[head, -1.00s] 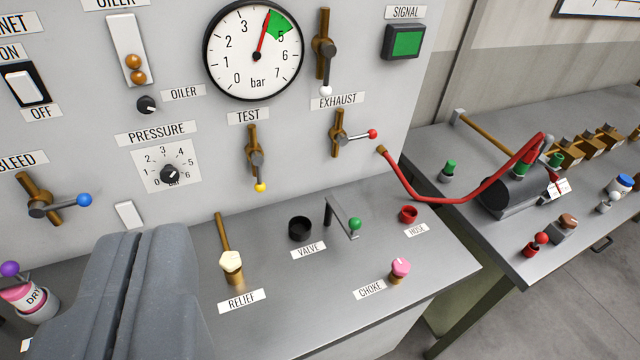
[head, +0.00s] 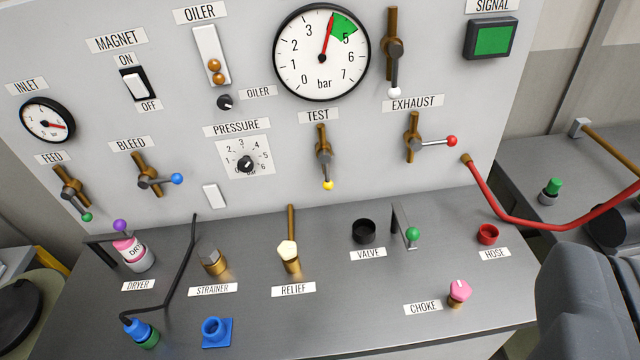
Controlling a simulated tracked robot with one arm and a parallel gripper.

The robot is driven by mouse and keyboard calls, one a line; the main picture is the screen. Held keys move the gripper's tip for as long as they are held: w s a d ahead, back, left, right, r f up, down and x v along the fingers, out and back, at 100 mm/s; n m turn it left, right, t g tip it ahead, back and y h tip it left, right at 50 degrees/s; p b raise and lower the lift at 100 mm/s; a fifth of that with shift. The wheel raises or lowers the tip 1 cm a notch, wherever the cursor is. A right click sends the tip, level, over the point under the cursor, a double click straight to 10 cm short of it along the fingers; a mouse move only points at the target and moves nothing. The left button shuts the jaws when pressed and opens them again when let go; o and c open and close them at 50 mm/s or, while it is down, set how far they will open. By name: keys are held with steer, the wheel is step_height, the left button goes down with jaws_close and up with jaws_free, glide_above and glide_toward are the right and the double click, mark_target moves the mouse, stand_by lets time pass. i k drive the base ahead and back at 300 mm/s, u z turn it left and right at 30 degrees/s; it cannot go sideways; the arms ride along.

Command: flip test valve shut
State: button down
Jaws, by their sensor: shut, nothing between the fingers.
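The test valve (head: 324,150) is a brass body on the grey panel under the TEST label (head: 318,115). Its lever with the yellow knob (head: 327,185) points down, in line with its brass pipe. My gripper (head: 588,275) is the large grey shape at the lower right, cut off by the picture edge. It is shut and empty, close to the camera, right of and apart from the test valve. Nothing hides the valve.
The exhaust lever with red knob (head: 451,141) points right. The bleed lever with blue knob (head: 177,178) also points right. The large gauge (head: 322,52) has its needle in the green zone. A relief valve (head: 289,252) and green-knobbed bracket (head: 408,232) stand on the bench below.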

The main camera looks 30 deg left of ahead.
mark_target(325, 158)
steer(key=z, duration=0.1)
steer(key=i, duration=1)
steer(key=u, duration=0.1)
